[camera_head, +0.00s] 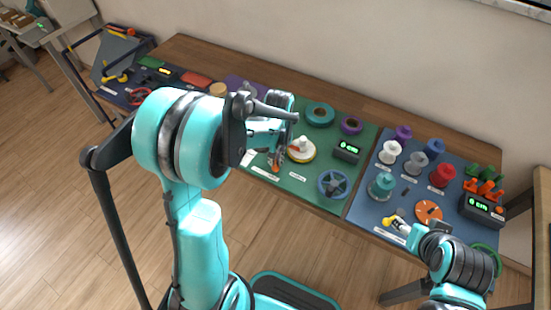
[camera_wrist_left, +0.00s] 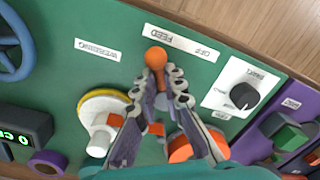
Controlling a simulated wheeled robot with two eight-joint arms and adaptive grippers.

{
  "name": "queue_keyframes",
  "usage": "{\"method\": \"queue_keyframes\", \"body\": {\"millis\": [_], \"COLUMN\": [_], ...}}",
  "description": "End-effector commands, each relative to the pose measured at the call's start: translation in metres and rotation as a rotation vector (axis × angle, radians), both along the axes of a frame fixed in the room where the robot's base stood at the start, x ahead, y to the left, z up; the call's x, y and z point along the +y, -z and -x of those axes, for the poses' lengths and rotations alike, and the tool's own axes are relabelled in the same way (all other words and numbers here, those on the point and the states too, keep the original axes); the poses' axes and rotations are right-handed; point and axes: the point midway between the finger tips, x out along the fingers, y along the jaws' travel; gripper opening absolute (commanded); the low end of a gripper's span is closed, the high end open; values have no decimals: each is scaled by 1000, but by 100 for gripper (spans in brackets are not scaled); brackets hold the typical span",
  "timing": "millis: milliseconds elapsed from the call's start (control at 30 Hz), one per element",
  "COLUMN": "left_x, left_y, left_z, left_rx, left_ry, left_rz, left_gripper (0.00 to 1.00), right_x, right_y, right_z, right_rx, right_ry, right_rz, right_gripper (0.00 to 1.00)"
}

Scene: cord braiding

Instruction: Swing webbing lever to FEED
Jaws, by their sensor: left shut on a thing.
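The webbing lever has an orange ball knob (camera_wrist_left: 155,57) in the left wrist view. That view shows the panel upside down. The knob sits right beside the word FEED on a white label strip (camera_wrist_left: 181,43), away from the word OFF. A separate WEBBING label (camera_wrist_left: 98,50) lies to the left. My left gripper (camera_wrist_left: 163,88) is closed around the lever just behind the knob. In the head view the left gripper (camera_head: 277,157) reaches down to the orange knob (camera_head: 276,168). My right gripper (camera_head: 412,230) is at the lower right; its fingers are too small to read.
A white spool on a yellow-rimmed disc (camera_wrist_left: 99,126) stands close beside the left fingers. An orange round part (camera_wrist_left: 181,149) lies partly behind one finger. A black dial (camera_wrist_left: 243,96) is to the right. A blue handwheel (camera_head: 334,184) and spools (camera_head: 391,151) crowd the bench.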

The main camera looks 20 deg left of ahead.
Motion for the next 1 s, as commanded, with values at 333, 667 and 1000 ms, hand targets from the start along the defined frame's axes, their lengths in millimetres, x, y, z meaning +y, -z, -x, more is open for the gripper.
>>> {"method": "queue_keyframes", "body": {"millis": [333, 667, 1000], "left_x": [0, -1, -3], "left_y": [0, -33, -102], "left_z": [0, 0, -1], "left_rx": [0, 0, 0], "left_ry": [1, 1, 0], "left_rz": [1, 1, 1], "left_gripper": [30, 30, 30], "right_x": [0, 0, 0], "right_y": [0, 0, 0], "right_z": [0, 0, 0], "right_rx": [0, 0, 0], "right_ry": [0, 0, 0], "right_rz": [0, 0, 0], "right_gripper": [57, 57, 57]}}
